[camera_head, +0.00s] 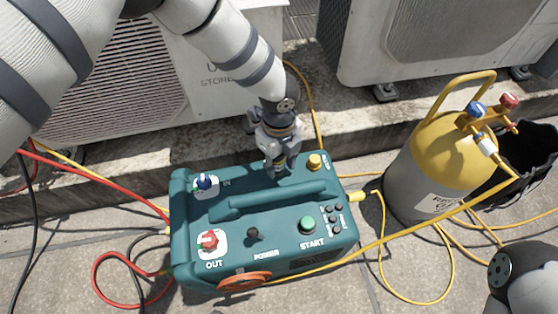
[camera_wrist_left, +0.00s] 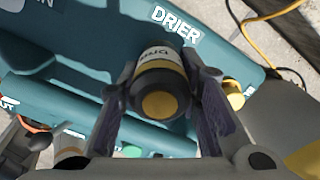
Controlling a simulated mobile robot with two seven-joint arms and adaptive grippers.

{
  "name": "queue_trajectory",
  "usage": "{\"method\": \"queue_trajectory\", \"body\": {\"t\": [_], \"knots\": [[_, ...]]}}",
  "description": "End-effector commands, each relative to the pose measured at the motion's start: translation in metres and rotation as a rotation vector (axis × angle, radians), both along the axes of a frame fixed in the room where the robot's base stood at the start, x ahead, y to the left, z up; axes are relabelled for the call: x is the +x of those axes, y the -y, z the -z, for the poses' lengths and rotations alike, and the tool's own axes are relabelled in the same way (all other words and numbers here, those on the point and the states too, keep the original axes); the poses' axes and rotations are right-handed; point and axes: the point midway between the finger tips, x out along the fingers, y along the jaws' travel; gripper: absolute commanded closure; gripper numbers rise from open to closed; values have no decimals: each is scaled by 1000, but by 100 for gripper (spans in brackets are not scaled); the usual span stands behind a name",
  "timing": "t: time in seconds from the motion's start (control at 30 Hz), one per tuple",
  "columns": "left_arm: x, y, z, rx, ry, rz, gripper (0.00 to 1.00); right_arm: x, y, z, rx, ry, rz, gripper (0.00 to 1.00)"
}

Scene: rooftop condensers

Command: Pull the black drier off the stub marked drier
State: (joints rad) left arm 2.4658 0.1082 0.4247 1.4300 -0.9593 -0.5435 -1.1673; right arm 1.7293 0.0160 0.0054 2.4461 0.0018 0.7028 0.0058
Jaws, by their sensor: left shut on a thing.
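The teal recovery machine (camera_head: 265,225) sits on the ground, with my left gripper (camera_head: 276,168) at its back edge. In the left wrist view, the black drier (camera_wrist_left: 160,82) has a pale printed label and a brass-coloured end facing the camera. My left gripper's dark fingers are shut on its two sides. The white DRIER marking (camera_wrist_left: 177,22) is on the teal casing just beyond it. The drier's far end and the stub are hidden, so I cannot tell whether they are touching. In the head view my gripper hides the drier. My right gripper is out of view.
A yellow-topped grey cylinder (camera_head: 432,165) with valves stands right of the machine, beside a black bucket (camera_head: 530,165). Red, yellow and black hoses lie around the machine. Condenser units (camera_head: 440,45) stand behind on a concrete ledge. A brass-yellow cap (camera_head: 314,161) is near my left gripper.

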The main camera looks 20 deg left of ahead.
Motion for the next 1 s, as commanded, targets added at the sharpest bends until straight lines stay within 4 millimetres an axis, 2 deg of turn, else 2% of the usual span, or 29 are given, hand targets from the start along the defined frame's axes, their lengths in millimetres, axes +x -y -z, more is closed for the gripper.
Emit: {"method": "queue_trajectory", "body": {"t": [0.03,0.07,0.73,1.0], "knots": [[0,0,0,0,1,-1,96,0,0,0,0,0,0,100],[0,0,0,-1,0,-1,100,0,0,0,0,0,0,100],[0,0,-5,0,1,-1,100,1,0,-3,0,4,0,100],[1,0,-19,0,3,-1,100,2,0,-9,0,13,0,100]]}}
